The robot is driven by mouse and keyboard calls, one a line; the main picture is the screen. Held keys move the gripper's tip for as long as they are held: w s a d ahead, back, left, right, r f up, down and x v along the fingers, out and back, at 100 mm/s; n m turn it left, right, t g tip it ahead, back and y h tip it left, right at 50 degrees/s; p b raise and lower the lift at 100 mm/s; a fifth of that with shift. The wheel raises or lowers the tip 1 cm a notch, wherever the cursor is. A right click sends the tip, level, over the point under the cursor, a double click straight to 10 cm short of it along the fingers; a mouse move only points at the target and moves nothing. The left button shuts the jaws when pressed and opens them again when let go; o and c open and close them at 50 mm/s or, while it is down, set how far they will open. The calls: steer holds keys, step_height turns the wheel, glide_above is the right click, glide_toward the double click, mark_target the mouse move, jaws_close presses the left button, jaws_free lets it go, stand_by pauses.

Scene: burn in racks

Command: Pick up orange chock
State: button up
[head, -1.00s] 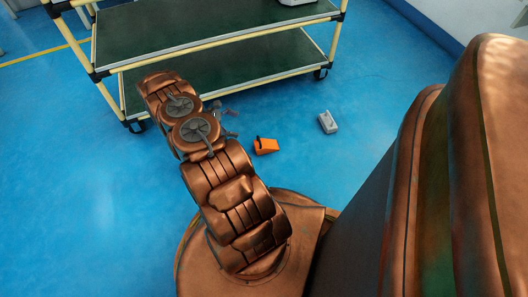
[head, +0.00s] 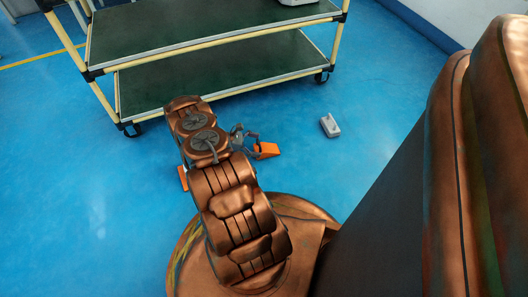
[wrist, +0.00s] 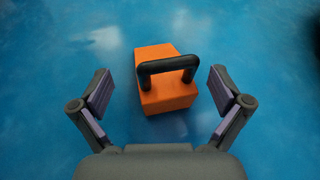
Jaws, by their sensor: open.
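An orange chock (head: 268,151) with a black handle (wrist: 167,66) lies on the blue floor, right of my arm in the head view. In the wrist view the orange block (wrist: 168,98) sits centred ahead of my gripper, its handle across the upper part. My gripper (wrist: 160,88) is open, one finger on each side of the chock with blue floor showing between. In the head view my gripper (head: 245,135) is at the chock's left edge and partly covers it. Another orange piece (head: 183,178) shows left of my arm, mostly hidden behind it.
A grey object (head: 330,126) lies on the floor right of the chock. A wheeled rack (head: 235,72) with yellow posts and dark green shelves stands beyond, its lower shelf above the floor.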

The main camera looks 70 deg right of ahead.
mark_target(265, 147)
steer(key=b+x, duration=0.2)
steer(key=x, duration=0.1)
steer(key=shift+s+d+f, duration=0.15)
steer(key=shift+s+f, duration=0.15)
steer(key=c, duration=1.5)
steer(key=shift+r, duration=0.2)
